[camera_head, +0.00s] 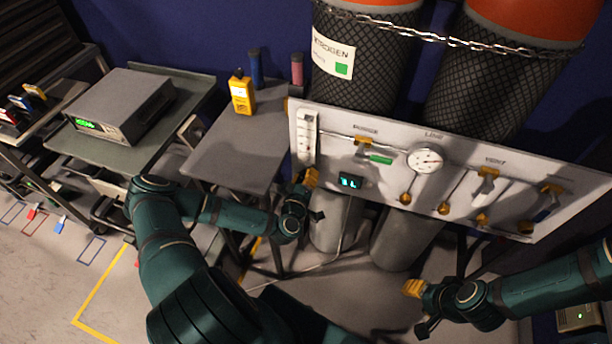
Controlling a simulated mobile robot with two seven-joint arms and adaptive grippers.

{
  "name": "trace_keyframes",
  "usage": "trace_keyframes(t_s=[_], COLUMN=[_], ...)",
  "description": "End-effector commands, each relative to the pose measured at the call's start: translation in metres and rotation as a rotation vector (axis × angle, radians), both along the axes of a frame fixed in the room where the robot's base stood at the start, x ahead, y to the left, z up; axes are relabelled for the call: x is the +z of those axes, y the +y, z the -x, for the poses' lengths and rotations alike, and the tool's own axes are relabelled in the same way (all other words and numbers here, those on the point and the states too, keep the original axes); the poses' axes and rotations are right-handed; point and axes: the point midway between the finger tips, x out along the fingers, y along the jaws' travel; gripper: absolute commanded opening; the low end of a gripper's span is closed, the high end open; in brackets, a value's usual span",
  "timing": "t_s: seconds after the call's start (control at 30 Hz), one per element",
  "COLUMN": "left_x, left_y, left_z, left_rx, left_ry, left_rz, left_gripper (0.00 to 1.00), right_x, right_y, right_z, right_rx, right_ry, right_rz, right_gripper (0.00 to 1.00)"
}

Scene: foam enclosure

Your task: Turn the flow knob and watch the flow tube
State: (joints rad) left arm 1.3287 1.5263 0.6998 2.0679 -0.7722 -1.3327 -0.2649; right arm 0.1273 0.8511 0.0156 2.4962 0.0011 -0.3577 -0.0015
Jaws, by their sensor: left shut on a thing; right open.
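The flow tube (306,136) is a clear upright tube with scale marks at the left end of the white panel (390,186). My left gripper (309,179) is at the panel's lower left edge, just under the flow tube. It is shut on the flow knob, which its yellow fingertips hide. The float and reading in the tube are too small to make out. My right gripper (412,290) is open and empty, low in front of the panel and apart from it.
The panel also carries a round gauge (425,160), a small lit display (349,182), a green-handled valve (380,159) and several yellow fittings. Chained gas cylinders (365,60) stand behind. A yellow meter (242,95) stands on the grey table (225,150) at left.

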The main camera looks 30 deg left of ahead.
Motion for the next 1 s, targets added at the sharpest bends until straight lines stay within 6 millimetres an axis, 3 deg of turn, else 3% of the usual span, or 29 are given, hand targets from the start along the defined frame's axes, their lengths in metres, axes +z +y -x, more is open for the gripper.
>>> trace_keyframes(t_s=[0.77, 0.8, 0.83, 0.87, 1.0], left_x=[0.0004, 0.0005, 0.0004, 0.0005, 0.0007], left_y=[-0.0008, -0.0009, -0.0008, -0.0008, -0.0007], left_z=[-0.0007, -0.0007, -0.0007, -0.0006, -0.0005], left_rx=[-0.002, -0.002, -0.002, -0.002, -0.002], left_ry=[-0.023, -0.023, -0.023, -0.023, -0.024], left_rz=[0.095, 0.095, 0.095, 0.095, 0.094], left_gripper=[0.0, 0.47, 0.58, 0.66, 0.66], right_x=[-0.0012, -0.0012, -0.0012, -0.0012, -0.0011], right_y=[0.0, 0.0, 0.0, 0.0, -0.0001], right_z=[-0.0004, -0.0004, -0.0004, -0.0004, -0.0004], right_rx=[0.0, 0.0, 0.0, 0.0, 0.0], right_ry=[-0.001, -0.001, -0.001, -0.001, -0.001], right_rz=[0.0, 0.0, 0.0, 0.0, 0.0], right_gripper=[0.47, 0.47, 0.47, 0.47, 0.47])
